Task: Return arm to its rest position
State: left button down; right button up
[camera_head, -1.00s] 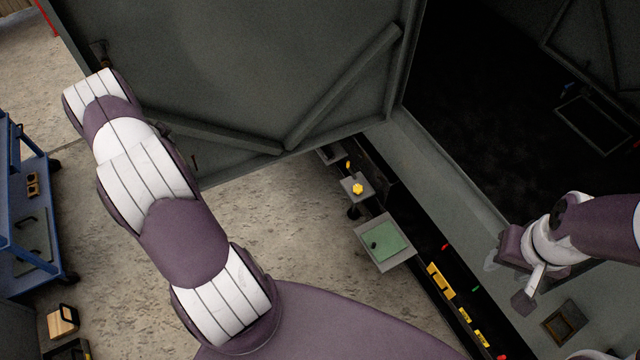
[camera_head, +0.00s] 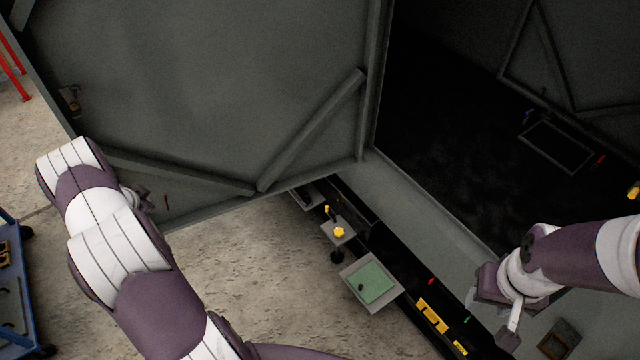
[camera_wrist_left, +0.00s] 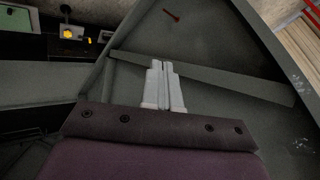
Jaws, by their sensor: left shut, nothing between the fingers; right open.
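My left arm comes in from the left in the head view and reaches up to the big grey door panel (camera_head: 220,80). Its gripper is mostly hidden behind the arm there. In the left wrist view my left gripper (camera_wrist_left: 163,70) is shut and empty, with its pale fingers together in front of the grey panel and its diagonal brace (camera_wrist_left: 210,78). I cannot tell whether the fingers touch the panel. My right gripper (camera_head: 492,318) is at the right of the head view, open and empty, over the enclosure's grey edge.
A green-topped plate (camera_head: 372,284) and a small plate with a yellow knob (camera_head: 339,232) stick out below the door. Yellow parts (camera_head: 432,315) lie along a dark strip. A blue cart (camera_head: 22,300) stands at the left. Concrete floor (camera_head: 250,260) is open between.

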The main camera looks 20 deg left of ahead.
pick_arm(q)
jog(key=s+r, duration=0.6)
jog(key=r, duration=0.2)
jog(key=s+d+f+n+g+y+b, duration=0.1)
jog(key=s+d+n+g, duration=0.1)
jog(key=s+n+g, duration=0.3)
jog(key=d+m+h+b, duration=0.1)
jog(key=d+h+b, duration=0.3)
jog(key=d, duration=3.9)
jog(key=shift+r+m+b, duration=0.15)
jog(key=shift+m+b, duration=0.15)
jog(key=shift+b, duration=2.6)
pick_arm(e)
notch_tip(320, 180, down, 11)
jog(key=s, duration=0.1)
jog(key=shift+s+d+r, duration=0.2)
jog(key=shift+s+d, duration=0.05)
jog(key=shift+s, duration=0.05)
